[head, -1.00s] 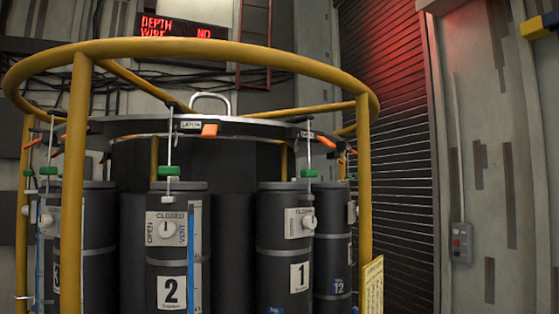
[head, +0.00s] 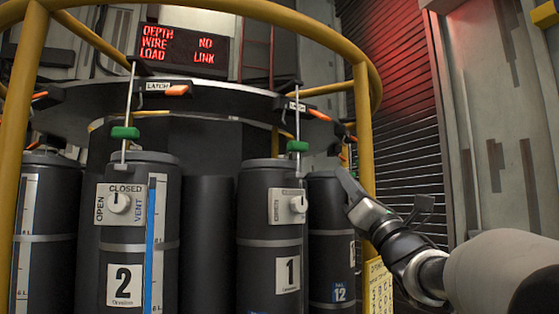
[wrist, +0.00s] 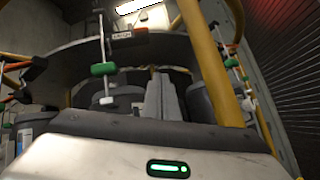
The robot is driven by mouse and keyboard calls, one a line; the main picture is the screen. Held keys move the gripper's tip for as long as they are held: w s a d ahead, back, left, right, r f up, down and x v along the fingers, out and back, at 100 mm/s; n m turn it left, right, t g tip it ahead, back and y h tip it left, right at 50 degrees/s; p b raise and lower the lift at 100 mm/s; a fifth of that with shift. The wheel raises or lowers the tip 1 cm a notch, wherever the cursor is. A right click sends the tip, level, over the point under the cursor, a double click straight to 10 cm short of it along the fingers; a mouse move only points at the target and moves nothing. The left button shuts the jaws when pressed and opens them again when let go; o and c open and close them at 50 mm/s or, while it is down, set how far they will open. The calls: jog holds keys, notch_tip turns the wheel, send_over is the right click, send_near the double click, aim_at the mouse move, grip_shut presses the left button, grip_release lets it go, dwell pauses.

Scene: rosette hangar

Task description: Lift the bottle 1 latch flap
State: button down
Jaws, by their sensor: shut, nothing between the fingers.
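Bottle 1 (head: 270,240) is a dark cylinder with a white "1" plate, upright under the rosette's round rim. Its latch flap (head: 318,115) has an orange end and sits on the rim beside a small latch label, above a rod with a green collar (head: 297,146). My gripper (head: 343,177) is shut and empty, right of bottle 1 and below the flap, in front of bottle 12 (head: 330,225). In the wrist view the shut fingers (wrist: 162,90) point up the middle. A dark latch part (wrist: 138,37) with a label, probably bottle 1's, is above them and apart.
A yellow frame post (head: 362,150) stands just right of my gripper and shows close in the wrist view (wrist: 205,60). The yellow top ring (head: 290,18) curves overhead. Bottle 2 (head: 130,250) stands to the left. A ribbed shutter (head: 400,110) is behind at right.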

aim_at(319, 115)
jog(key=n+y, duration=0.2)
jog(key=n+g+y, duration=0.1)
jog(key=n+y, duration=0.1)
jog(key=n, duration=0.1)
jog(key=a+n+y, duration=0.1)
jog(key=n+y, duration=0.1)
jog(key=shift+s+r+n+g, duration=0.2)
jog(key=shift+r+n+g, duration=0.1)
jog(key=shift+r+n, duration=0.1)
jog(key=w+a+r+p, duration=0.2)
jog(key=r+p, duration=0.3)
jog(key=r, duration=0.5)
jog(key=shift+w+a+r, duration=0.2)
jog(key=shift+w+r, duration=0.1)
jog(key=shift+w, duration=0.6)
